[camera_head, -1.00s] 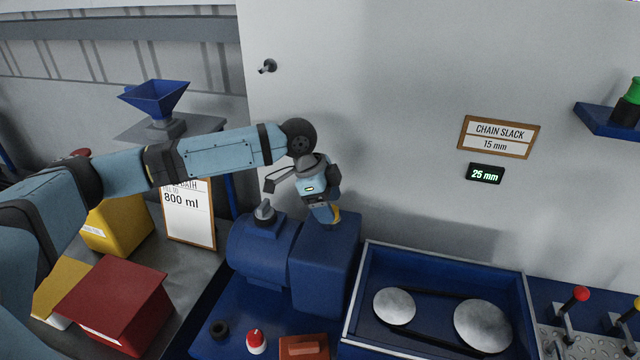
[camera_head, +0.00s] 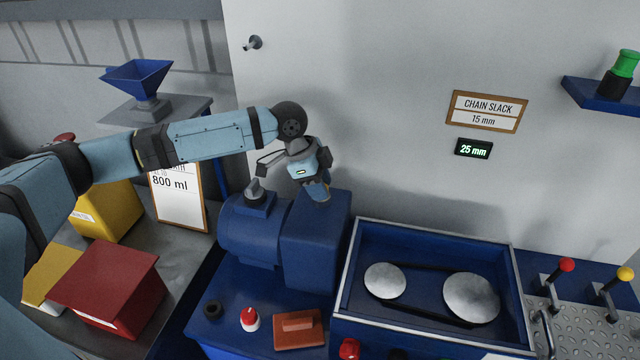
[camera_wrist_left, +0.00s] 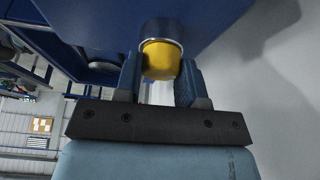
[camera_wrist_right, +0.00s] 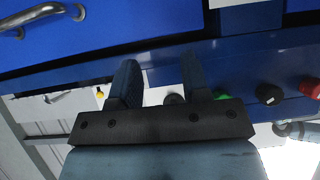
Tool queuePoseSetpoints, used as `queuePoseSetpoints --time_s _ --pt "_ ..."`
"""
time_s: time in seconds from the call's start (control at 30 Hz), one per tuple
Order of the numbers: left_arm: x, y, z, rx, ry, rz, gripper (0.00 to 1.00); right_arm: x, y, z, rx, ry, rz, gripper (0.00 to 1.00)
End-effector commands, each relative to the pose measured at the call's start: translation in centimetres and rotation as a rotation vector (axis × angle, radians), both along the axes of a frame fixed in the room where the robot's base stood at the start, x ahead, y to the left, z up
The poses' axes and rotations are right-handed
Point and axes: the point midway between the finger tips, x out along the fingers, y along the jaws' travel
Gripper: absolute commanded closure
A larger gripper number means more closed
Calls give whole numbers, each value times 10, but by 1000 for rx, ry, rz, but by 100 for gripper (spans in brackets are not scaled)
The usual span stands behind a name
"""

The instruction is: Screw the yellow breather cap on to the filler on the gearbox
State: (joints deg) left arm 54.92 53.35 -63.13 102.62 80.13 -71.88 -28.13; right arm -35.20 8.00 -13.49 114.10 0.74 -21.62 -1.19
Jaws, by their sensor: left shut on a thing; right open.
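The blue gearbox (camera_head: 318,240) stands on the blue bench beside the motor. My left gripper (camera_head: 318,190) points down at the gearbox's top. In the left wrist view the yellow breather cap (camera_wrist_left: 161,60) sits between the fingers of my left gripper (camera_wrist_left: 160,85), which is shut on it. The cap's far end meets the grey ring of the filler (camera_wrist_left: 163,29) on the gearbox. I cannot tell how deep the cap sits on it. My right gripper (camera_wrist_right: 157,80) is open and empty, and shows only in its own wrist view.
The motor (camera_head: 250,230) with a grey knob adjoins the gearbox at left. A blue tray with two pulleys (camera_head: 385,280) lies at right. The grey wall is close behind.

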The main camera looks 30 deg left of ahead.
Motion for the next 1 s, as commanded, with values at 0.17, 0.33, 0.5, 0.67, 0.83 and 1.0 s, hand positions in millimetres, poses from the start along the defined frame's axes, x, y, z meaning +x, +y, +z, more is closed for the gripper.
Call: queuePoseSetpoints --time_s 0.17,0.33,0.5,0.67,0.83,1.0 --pt "0 0 0 0 1 -1 100 0 0 1 0 0 0 57" --pt "0 0 -1 0 1 -1 38 0 0 2 0 -1 0 57" --pt "0 0 -1 0 1 -1 34 0 0 2 1 -2 0 57" --pt "0 1 0 0 0 -1 34 0 0 2 1 -2 0 57" --pt "-2 8 17 1 -3 0 34 1 0 1 1 -3 0 57" --pt "-7 22 53 0 -4 1 34 1 0 -3 0 -3 -1 57"
